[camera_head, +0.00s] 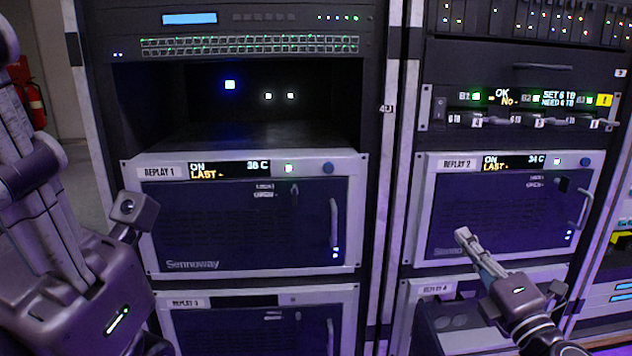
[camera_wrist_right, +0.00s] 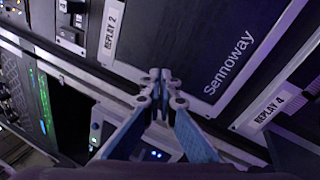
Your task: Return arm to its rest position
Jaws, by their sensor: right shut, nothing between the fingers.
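My right gripper (camera_head: 465,238) is in front of the lower left part of the REPLAY 2 unit (camera_head: 440,205) in the head view. Its fingers are shut with nothing between them. In the right wrist view the closed fingertips (camera_wrist_right: 160,77) show near the REPLAY 2 unit's lower edge (camera_wrist_right: 185,105); I cannot tell whether they touch it. My left arm comes in at the left edge of the head view. The left gripper's fingers are not visible.
The REPLAY 1 unit (camera_head: 240,225) is in the left rack, below an open dark bay (camera_head: 270,120). The REPLAY 3 unit (camera_head: 240,320) is below it. A REPLAY 4 label (camera_head: 437,289) shows below REPLAY 2. A red fire extinguisher (camera_head: 36,103) stands far left.

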